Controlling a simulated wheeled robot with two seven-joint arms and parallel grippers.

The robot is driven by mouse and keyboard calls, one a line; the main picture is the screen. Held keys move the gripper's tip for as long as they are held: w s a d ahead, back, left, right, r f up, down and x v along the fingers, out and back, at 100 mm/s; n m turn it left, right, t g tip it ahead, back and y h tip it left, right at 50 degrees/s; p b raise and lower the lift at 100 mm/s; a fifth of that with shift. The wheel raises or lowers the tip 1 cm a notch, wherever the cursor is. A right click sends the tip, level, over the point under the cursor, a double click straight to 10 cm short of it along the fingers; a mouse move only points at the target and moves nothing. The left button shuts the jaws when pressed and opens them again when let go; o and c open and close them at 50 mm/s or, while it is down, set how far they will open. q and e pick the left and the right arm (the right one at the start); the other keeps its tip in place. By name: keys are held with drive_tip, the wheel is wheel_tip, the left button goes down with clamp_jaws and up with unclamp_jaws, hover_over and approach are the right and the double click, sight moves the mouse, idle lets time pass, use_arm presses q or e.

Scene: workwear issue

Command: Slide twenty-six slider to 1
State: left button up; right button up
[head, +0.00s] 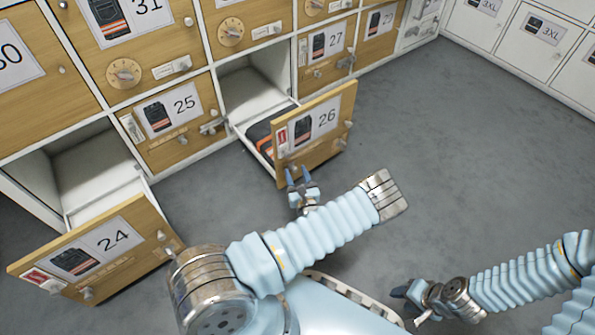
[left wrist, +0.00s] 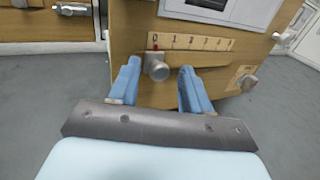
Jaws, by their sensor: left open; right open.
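Drawer 26 (head: 316,132) is pulled out, with its wooden front facing me. Its slider scale (left wrist: 192,42) shows in the left wrist view as a pale numbered strip. The grey slider knob (left wrist: 157,67) sits below the 0 end, under a small red mark. My left gripper (head: 298,174) is open at the lower front of the drawer. In the left wrist view its two blue fingers (left wrist: 160,68) stand on either side of the knob, with a gap on the right side; contact cannot be told. My right gripper (head: 414,300) is open and empty, low over the floor.
Drawer 24 (head: 100,246) also stands open at the lower left. Closed door 25 (head: 172,120) lies between them. Grey floor (head: 450,150) is clear to the right.

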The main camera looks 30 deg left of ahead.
use_arm(q)
clamp_jaws()
idle(0.3)
drive_tip(key=shift+w+d+f+b, duration=0.1)
drive_tip(key=shift+w+d+b, duration=0.15)
drive_tip(key=shift+w, duration=0.35)
drive_tip(key=shift+w+d+b, duration=0.15)
drive_tip(key=shift+w+d, duration=0.1)
drive_tip(key=shift+w, duration=0.35)
unclamp_jaws()
drive_tip(key=p+v, duration=0.2)
drive_tip(key=v, duration=1.2)
drive_tip(key=shift+a, duration=0.1)
